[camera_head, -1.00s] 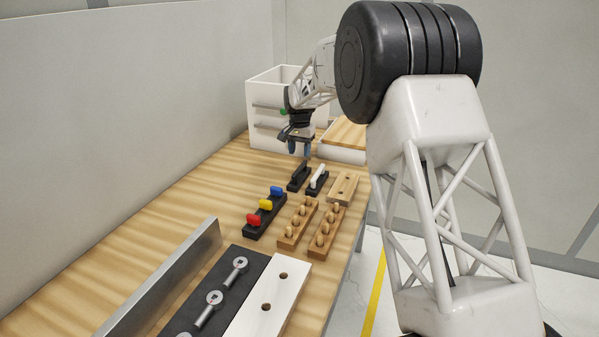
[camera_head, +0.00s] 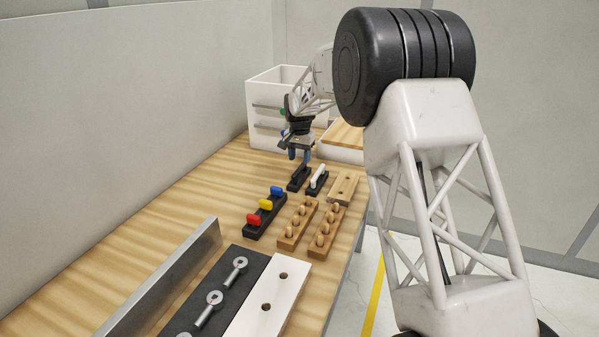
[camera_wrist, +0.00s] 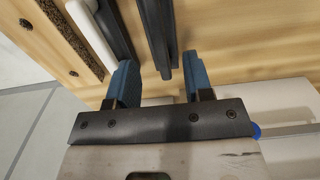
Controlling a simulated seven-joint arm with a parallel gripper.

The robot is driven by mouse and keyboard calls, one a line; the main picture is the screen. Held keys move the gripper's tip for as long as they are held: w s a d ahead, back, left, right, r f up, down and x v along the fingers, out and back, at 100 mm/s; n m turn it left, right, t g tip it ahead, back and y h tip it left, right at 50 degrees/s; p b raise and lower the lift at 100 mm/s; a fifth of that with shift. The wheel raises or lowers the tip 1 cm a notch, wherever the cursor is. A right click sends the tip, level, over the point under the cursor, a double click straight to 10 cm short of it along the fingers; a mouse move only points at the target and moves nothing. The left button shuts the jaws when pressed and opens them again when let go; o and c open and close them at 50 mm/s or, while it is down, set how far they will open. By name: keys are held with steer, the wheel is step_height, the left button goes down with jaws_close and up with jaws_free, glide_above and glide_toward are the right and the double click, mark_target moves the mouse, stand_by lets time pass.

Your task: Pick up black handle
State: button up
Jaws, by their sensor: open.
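The black handle (camera_head: 300,174) sits on its dark base on the wooden table, left of a white handle (camera_head: 318,178). In the wrist view the black handle (camera_wrist: 157,38) runs upward from between my two blue fingers, with a gap on either side. My gripper (camera_head: 299,156) is open and points down just above the far end of the black handle. In the wrist view my gripper (camera_wrist: 159,62) holds nothing. The exact height of the fingertips over the handle is hard to tell.
The white handle (camera_wrist: 92,32) is close left of my left finger in the wrist view. A white drawer box (camera_head: 262,95) stands behind. A base with red, yellow and blue knobs (camera_head: 264,206) and wooden peg blocks (camera_head: 298,222) are nearer. Table left of these is clear.

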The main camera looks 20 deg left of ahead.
mark_target(300, 167)
steer(key=shift+f, duration=0.1)
steer(key=shift+f, duration=2.5)
steer(key=shift+c, duration=0.2)
jaws_close()
